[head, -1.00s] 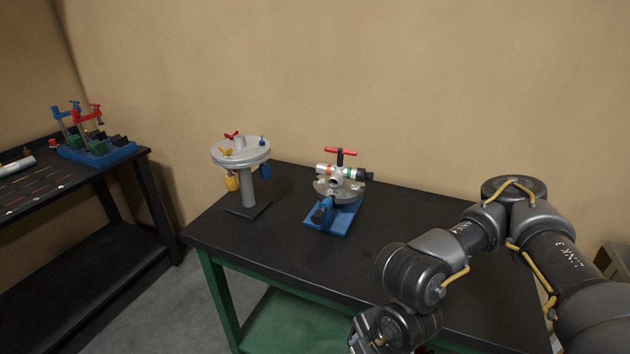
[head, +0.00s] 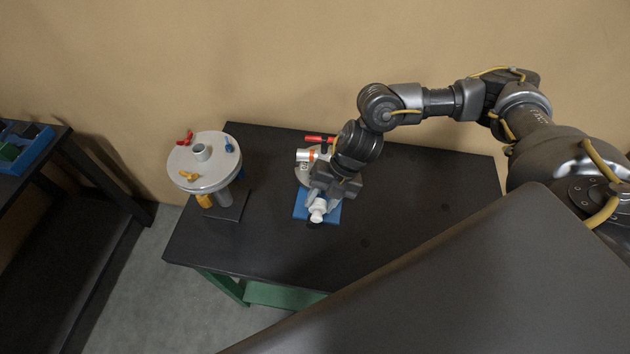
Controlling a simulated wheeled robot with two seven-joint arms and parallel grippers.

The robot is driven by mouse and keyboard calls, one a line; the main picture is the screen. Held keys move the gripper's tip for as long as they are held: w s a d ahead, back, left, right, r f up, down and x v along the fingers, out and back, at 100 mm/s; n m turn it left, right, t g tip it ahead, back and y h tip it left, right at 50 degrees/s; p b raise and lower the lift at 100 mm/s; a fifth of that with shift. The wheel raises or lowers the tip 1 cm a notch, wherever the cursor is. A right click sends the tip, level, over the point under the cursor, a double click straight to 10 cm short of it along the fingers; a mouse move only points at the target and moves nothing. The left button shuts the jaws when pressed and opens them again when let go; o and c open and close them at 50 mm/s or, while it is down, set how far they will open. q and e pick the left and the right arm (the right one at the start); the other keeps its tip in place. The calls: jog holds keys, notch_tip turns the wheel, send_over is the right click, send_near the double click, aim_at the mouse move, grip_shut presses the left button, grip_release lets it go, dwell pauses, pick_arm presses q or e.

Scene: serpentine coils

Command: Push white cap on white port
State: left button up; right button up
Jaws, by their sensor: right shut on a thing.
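My right gripper (head: 320,197) is shut on the white cap (head: 318,212), a small stepped white piece showing at its fingertips over the blue base plate (head: 300,204). The valve fixture (head: 302,174) stands on that plate, mostly covered by my right gripper and wrist. A whitish pipe end with an orange band (head: 304,155) sticks out to the left of my wrist. I cannot make out the white port; it may be hidden behind the gripper. Whether the cap touches the fixture cannot be told. My left gripper is not in view.
A red T-handle (head: 318,139) rises behind my wrist. A round grey stand (head: 205,163) with red, blue and yellow pieces stands to the left on the dark table (head: 420,200). The table's right part is clear. A second bench (head: 30,170) is at far left.

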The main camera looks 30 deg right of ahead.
jog(key=shift+w+d+b, duration=0.2)
jog(key=shift+w+d, duration=0.45)
jog(key=shift+w, duration=0.3)
jog(key=shift+w+d+b, duration=0.2)
jog(key=shift+w+d, duration=0.45)
jog(key=shift+w, duration=0.25)
jog(key=shift+w+d, duration=0.1)
jog(key=shift+w, duration=0.2)
jog(key=shift+w, duration=0.1)
jog(key=shift+w+d+b, duration=0.6)
jog(key=shift+w+d, duration=0.1)
jog(key=shift+w, duration=0.3)
jog(key=shift+w+d, duration=0.25)
jog(key=shift+w, duration=0.05)
jog(key=shift+w+d, duration=0.1)
jog(key=shift+w, duration=0.05)
jog(key=shift+r, duration=0.1)
